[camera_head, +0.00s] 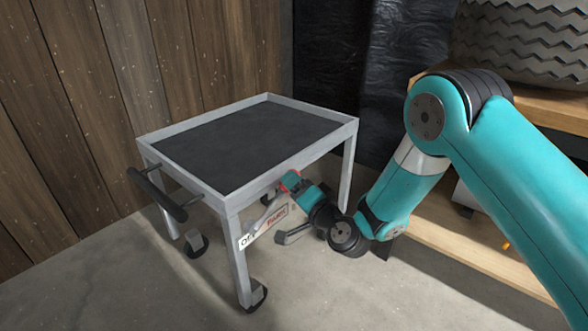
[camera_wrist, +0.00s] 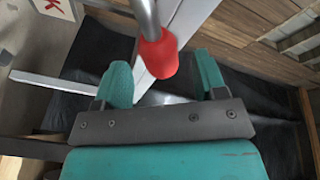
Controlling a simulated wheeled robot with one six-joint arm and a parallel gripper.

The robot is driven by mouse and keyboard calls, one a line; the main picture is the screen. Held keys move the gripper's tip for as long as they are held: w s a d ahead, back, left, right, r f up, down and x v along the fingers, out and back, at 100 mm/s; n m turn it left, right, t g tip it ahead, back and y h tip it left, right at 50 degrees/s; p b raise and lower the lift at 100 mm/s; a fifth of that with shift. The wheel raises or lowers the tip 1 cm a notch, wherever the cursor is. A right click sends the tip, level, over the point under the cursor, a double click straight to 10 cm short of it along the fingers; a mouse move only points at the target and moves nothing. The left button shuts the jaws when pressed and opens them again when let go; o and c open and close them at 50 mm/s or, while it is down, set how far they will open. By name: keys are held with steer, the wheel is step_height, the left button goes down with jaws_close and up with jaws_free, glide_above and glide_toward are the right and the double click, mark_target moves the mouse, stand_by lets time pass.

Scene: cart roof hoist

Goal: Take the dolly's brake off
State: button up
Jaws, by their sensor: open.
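The dolly (camera_head: 240,197) is a grey metal cart with a black top, standing on small casters. A sign (camera_head: 263,226) on its side reads OFF at the left and PARK, in red, at the right. The brake lever is a grey rod with a red grip (camera_wrist: 158,57); its rod (camera_wrist: 145,16) comes down from the top of the wrist view. My gripper (camera_wrist: 162,66) is open, with the red grip between its two teal fingers and a visible gap on each side. In the head view my gripper (camera_head: 291,184) is beside the dolly, under its top edge. Contact cannot be told.
A black push handle (camera_head: 158,194) sticks out at the dolly's left end. A wooden shelf (camera_head: 465,258) with tyres (camera_head: 520,40) above stands at the right. Black sheeting (camera_head: 365,75) hangs behind. Concrete floor (camera_head: 120,275) is clear at the front left.

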steer(key=shift+p+x, duration=0.7)
steer(key=shift+x, duration=0.2)
jaws_close()
